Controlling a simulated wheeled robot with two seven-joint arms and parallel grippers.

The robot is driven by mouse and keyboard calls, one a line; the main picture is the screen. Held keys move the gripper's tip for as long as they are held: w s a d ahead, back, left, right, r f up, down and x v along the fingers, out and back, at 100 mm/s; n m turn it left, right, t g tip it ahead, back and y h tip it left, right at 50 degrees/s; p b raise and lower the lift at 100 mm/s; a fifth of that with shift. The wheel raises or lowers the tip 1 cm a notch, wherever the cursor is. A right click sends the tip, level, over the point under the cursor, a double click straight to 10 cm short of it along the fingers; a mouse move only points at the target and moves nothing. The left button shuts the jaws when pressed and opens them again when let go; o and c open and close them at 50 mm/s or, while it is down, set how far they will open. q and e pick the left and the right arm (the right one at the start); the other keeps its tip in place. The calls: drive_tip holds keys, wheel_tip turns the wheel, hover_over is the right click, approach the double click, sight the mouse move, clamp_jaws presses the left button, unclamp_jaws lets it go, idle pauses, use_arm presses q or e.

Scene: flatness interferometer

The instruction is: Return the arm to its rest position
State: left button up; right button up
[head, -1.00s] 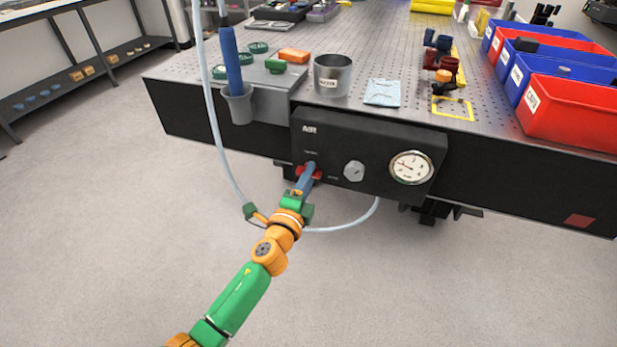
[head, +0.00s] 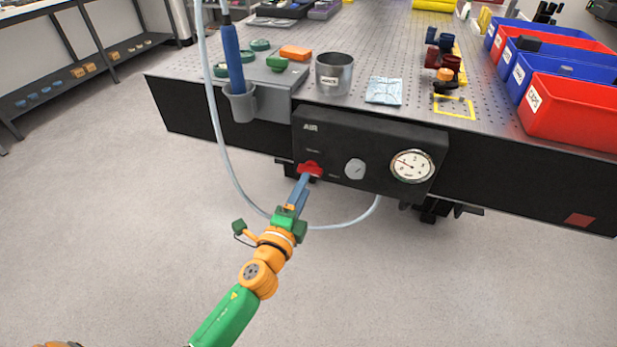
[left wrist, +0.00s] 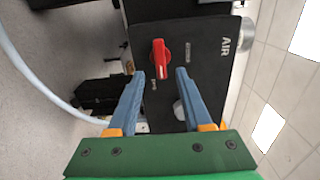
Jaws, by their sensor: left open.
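My left arm comes in from the bottom of the head view. Its gripper (head: 305,184) is in front of the black AIR panel (head: 330,130), just below and before the red valve handle (head: 310,169). In the left wrist view the two blue fingers (left wrist: 158,80) are apart with nothing between them. There the red handle (left wrist: 161,58) lies beyond the fingertips, clear of them. My right gripper is not in view.
The panel also carries a grey knob (head: 355,169) and a pressure gauge (head: 411,166). A pale hose (head: 222,150) loops down beside and behind my arm. The bench (head: 220,128) overhangs at the panel. The floor (head: 120,240) to the left is clear.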

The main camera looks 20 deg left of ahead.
use_arm(q)
drive_tip(key=shift+s, duration=1.15)
